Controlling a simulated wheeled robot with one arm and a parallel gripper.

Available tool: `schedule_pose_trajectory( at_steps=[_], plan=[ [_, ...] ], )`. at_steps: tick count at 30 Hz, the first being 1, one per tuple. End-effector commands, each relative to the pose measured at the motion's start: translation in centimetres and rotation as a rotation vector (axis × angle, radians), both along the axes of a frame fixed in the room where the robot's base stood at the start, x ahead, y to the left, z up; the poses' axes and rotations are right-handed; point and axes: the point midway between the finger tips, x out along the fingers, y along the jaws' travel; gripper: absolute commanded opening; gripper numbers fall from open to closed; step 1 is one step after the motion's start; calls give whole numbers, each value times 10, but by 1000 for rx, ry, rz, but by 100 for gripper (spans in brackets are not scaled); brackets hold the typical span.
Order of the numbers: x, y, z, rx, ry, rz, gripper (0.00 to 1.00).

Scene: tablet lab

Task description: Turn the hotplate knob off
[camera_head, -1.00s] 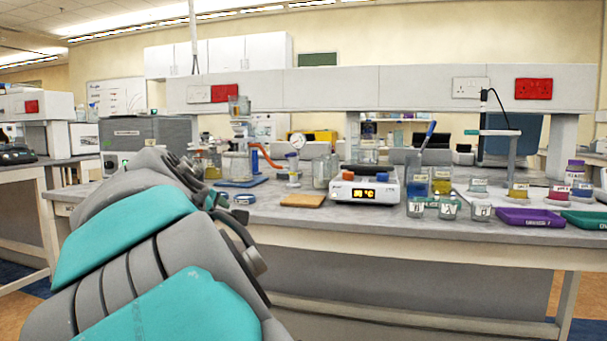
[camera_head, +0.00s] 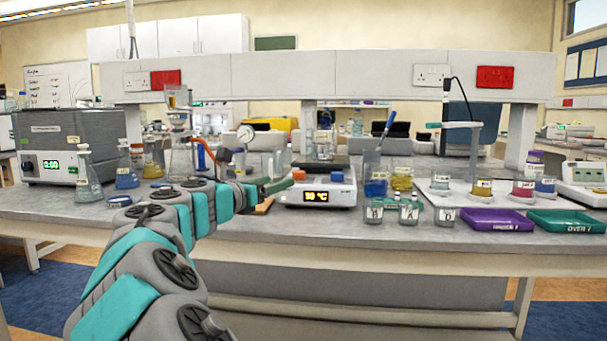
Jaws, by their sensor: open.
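The white hotplate (camera_head: 330,196) stands on the bench near the middle of the head view. Its front carries a lit display (camera_head: 315,196) with an orange knob (camera_head: 299,175) above it at the left and a blue knob (camera_head: 336,177) above it at the right. My gripper (camera_head: 283,186) is open, just left of the hotplate and close to the orange knob. Whether it touches the knob or the hotplate's side, I cannot tell. My arm reaches in from the lower left and hides part of the bench there.
A blue-filled beaker (camera_head: 376,188) and small labelled beakers (camera_head: 409,212) stand right of the hotplate. Purple (camera_head: 497,221) and green (camera_head: 566,223) trays lie farther right. Glassware (camera_head: 180,160) stands behind my arm. The front bench strip below the hotplate is clear.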

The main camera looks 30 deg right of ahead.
Motion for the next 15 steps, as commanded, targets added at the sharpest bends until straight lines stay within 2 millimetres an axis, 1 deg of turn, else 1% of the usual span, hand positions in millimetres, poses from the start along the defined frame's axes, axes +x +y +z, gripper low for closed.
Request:
schedule_pose_trajectory(
  at_steps=[9, 15],
  plan=[
    [31, -51, -2, 4, 0, -3, 71],
    [48, -77, 0, 5, -3, -1, 71]
  ],
)
